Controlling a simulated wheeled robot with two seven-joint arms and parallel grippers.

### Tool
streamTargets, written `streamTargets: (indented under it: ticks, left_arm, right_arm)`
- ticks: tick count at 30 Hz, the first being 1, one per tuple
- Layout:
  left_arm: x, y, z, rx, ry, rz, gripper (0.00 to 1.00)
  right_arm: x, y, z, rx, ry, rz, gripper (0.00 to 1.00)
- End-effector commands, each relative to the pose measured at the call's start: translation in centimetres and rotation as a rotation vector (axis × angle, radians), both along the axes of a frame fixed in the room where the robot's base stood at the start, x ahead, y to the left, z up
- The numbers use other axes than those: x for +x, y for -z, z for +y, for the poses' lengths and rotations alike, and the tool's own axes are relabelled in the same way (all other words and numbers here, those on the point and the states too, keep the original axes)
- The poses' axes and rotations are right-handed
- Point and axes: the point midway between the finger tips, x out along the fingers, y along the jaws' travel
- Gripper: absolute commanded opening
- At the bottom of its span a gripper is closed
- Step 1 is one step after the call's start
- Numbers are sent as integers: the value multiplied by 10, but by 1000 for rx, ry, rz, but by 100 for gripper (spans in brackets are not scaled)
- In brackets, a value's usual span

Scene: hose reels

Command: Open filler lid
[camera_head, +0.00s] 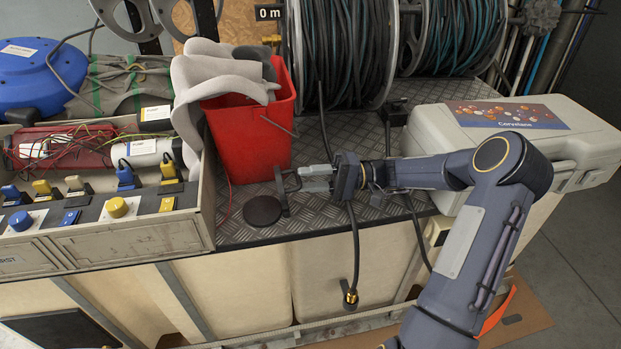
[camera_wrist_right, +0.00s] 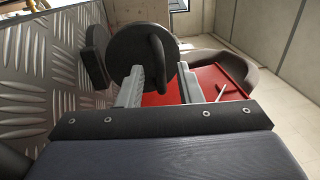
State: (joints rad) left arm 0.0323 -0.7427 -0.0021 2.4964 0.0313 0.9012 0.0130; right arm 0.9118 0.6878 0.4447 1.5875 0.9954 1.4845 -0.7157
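The filler lid (camera_head: 281,190) is a dark round disc standing about upright, seen nearly edge-on, on the tread-plate top in the head view. A flat black round piece (camera_head: 263,211), seemingly the filler neck, lies beside it to the left. In the wrist view the lid (camera_wrist_right: 135,50) shows almost face-on with a curved dark handle (camera_wrist_right: 160,60). My right gripper (camera_head: 304,179) is just right of the lid. Its fingers (camera_wrist_right: 160,85) are apart, with the handle between or just beyond their tips; contact cannot be told. My left gripper is not in view.
A red bucket (camera_head: 249,138) with grey cloths stands behind the lid. A switch box (camera_head: 130,229) is at the left and a pale case (camera_head: 512,127) at the right. Hose reels (camera_head: 345,50) stand behind. A dark cable (camera_head: 355,250) hangs over the front edge.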

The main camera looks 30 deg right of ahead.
Motion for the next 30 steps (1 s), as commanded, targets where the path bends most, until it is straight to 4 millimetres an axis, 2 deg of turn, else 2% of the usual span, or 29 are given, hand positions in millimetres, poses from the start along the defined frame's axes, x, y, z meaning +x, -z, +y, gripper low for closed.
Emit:
streamTargets:
  ticks: [5, 8, 13, 14, 16, 17, 18, 22, 30]
  left_arm:
    - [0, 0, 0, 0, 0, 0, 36]
    - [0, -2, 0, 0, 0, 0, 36]
    - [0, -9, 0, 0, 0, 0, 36]
    - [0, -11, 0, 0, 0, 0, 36]
    - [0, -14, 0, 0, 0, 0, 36]
    - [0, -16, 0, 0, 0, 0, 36]
    - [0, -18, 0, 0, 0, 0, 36]
    - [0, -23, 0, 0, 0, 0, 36]
    - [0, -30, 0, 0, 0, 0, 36]
  right_arm:
    - [0, -1, 0, -1, 1, -1, 33]
    - [0, -9, 0, -3, 1, -2, 33]
    - [-2, -39, 1, -2, -1, -5, 33]
    - [-7, -45, 4, -1, -1, -4, 36]
    - [-18, -60, 10, 0, -2, -6, 51]
    - [-22, -67, 12, 1, -2, -7, 37]
    - [-28, -74, 16, 0, -2, -7, 33]
    - [-46, -98, 26, -1, -1, -4, 33]
    - [-96, -119, 54, -1, 0, -1, 33]
